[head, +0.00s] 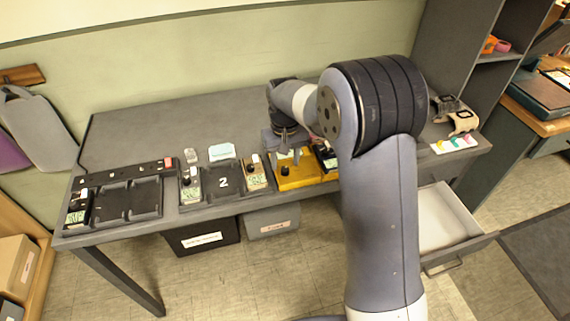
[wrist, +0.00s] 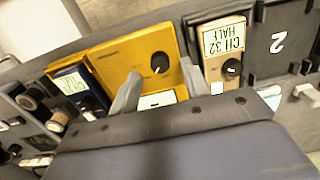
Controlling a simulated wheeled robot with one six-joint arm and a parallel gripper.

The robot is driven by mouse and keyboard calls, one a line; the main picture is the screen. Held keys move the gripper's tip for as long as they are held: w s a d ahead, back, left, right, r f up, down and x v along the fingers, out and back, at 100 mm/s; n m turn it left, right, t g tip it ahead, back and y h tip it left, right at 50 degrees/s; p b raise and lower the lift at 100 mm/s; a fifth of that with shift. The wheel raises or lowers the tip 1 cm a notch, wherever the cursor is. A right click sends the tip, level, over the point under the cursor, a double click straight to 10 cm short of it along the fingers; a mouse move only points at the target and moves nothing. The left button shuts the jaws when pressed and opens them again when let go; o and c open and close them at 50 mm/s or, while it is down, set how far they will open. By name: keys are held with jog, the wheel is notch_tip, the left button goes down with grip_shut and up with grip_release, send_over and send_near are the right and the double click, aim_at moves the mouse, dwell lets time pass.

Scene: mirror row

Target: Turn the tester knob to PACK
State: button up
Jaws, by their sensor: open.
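The yellow tester (head: 299,181) lies on the grey bench, with my gripper (head: 288,146) over it. In the wrist view the tester (wrist: 118,52) has a round black knob (wrist: 159,63) with a small light mark on it. My gripper (wrist: 159,88) is open, and its two grey fingers reach over the tester's face on either side of the knob's line. The knob shows just beyond the gap between the fingertips; I cannot tell whether they touch anything. A pale label (wrist: 157,100) on the tester is partly hidden by my gripper. The knob's setting words are not readable.
A tan handset (wrist: 222,45) labelled "CH 32 HALF" stands close beside the right finger. A dark blue handset (wrist: 92,92) lies on the tester's other side. Black trays (head: 130,203) fill the bench's left. An open drawer (head: 440,220) sticks out at right. The bench's back (head: 170,133) is clear.

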aim_at(285, 169)
notch_tip(285, 169, up, 8)
jog(key=shift+r, duration=0.2)
jog(key=shift+f, duration=0.15)
notch_tip(285, 169, down, 11)
jog(key=shift+r, duration=0.2)
dwell(0.4)
jog(key=shift+r, duration=0.1)
